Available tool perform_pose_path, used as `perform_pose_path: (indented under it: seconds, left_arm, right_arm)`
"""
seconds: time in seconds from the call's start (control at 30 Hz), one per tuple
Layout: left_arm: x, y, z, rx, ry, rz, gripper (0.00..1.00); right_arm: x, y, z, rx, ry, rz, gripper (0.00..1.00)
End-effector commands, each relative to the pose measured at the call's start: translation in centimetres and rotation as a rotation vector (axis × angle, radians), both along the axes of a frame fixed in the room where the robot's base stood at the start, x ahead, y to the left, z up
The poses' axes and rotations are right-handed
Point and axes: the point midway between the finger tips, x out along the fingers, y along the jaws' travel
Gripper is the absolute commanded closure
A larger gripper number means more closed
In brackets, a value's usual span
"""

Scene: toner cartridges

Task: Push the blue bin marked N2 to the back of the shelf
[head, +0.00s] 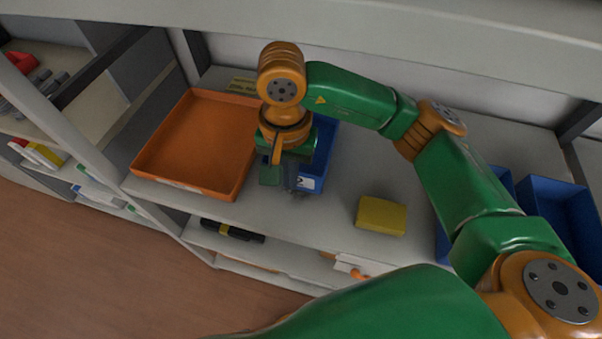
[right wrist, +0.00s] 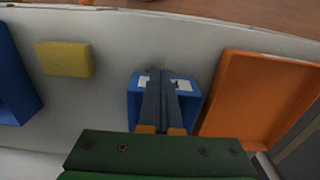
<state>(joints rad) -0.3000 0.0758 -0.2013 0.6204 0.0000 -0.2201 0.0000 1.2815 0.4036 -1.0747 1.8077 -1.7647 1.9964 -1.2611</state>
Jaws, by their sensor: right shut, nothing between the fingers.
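The blue bin (head: 325,152) stands on the shelf to the right of the orange tray, with a white label on its front, where a "2" shows in the head view. My right gripper (head: 294,188) is shut and empty at the front of this bin, and partly hides it and its label. In the right wrist view, the shut fingers (right wrist: 162,74) cross the middle of the bin (right wrist: 194,104), with label parts showing on both sides. I cannot tell whether the fingertips touch the bin. My left gripper is not in view.
The orange tray (head: 192,184) is close beside the bin on the left. A yellow block (head: 381,215) lies to the right near the front edge. More blue bins (head: 566,205) stand at the far right. The shelf (head: 335,215) is bare between bin and block.

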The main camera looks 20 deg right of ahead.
Motion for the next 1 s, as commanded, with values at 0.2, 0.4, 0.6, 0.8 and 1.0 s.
perform_pose_path:
  seconds: [0.2,0.4,0.6,0.8,1.0]
  left_arm:
    - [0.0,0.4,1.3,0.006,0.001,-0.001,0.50]
    - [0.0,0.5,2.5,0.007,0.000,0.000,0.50]
    - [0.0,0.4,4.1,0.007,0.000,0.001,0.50]
    - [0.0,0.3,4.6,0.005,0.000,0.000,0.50]
    - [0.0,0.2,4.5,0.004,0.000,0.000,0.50]
  right_arm:
    - [-0.2,0.0,-3.5,0.000,0.009,0.001,1.00]
    - [-0.2,0.1,-8.0,0.002,0.010,0.000,1.00]
    - [1.6,-1.1,-9.4,0.001,0.004,-0.001,1.00]
    - [3.1,-2.0,-9.7,0.004,0.004,0.002,1.00]
    - [3.3,-2.1,-9.8,0.004,0.003,0.004,1.00]
